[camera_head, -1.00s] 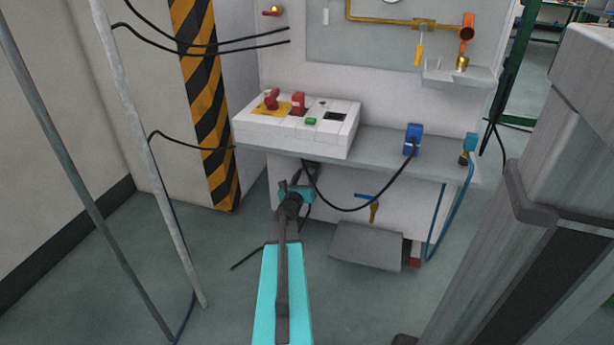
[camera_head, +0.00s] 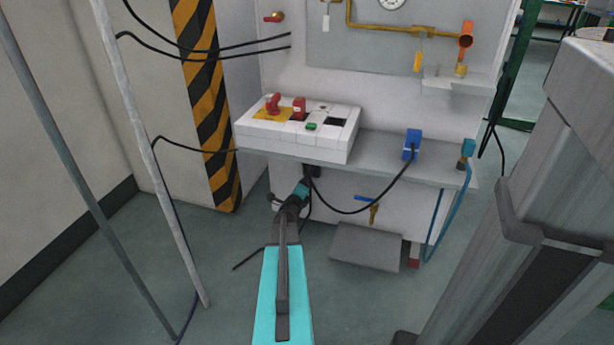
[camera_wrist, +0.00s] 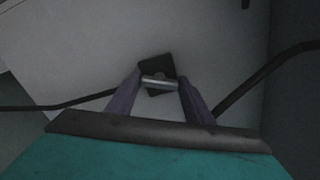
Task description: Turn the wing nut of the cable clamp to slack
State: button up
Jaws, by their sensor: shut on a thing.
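The cable clamp shows as a dark block (camera_wrist: 155,67) on the pale cabinet front in the wrist view. In the head view it is a small dark shape (camera_head: 312,171) under the bench's left part, partly hidden by my gripper. The wing nut (camera_wrist: 159,82) is a small light metal bar in front of the block. My gripper (camera_wrist: 160,85) has its two dark fingers on either side of the bar and is shut on it. In the head view my gripper (camera_head: 305,183) reaches to the clamp, its fingers too small to make out.
Black cables (camera_head: 350,211) hang in front of the cabinet and pass on both sides of my fingers in the wrist view. A grey bench (camera_head: 385,150) with a white control box (camera_head: 285,136) overhangs the clamp.

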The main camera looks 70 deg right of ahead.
jog(key=shift+f+n+p, duration=0.15)
jog(key=shift+n+p, duration=3.3)
jog(key=shift+n, duration=2.35)
jog(key=shift+f+n+p, duration=0.1)
jog(key=shift+n+p, duration=3.35)
jog(key=shift+n, duration=2.35)
jog(key=o, duration=1.1)
jog(key=shift+s, duration=0.1)
jog(key=shift+c, duration=0.2)
jog(key=shift+a, duration=0.1)
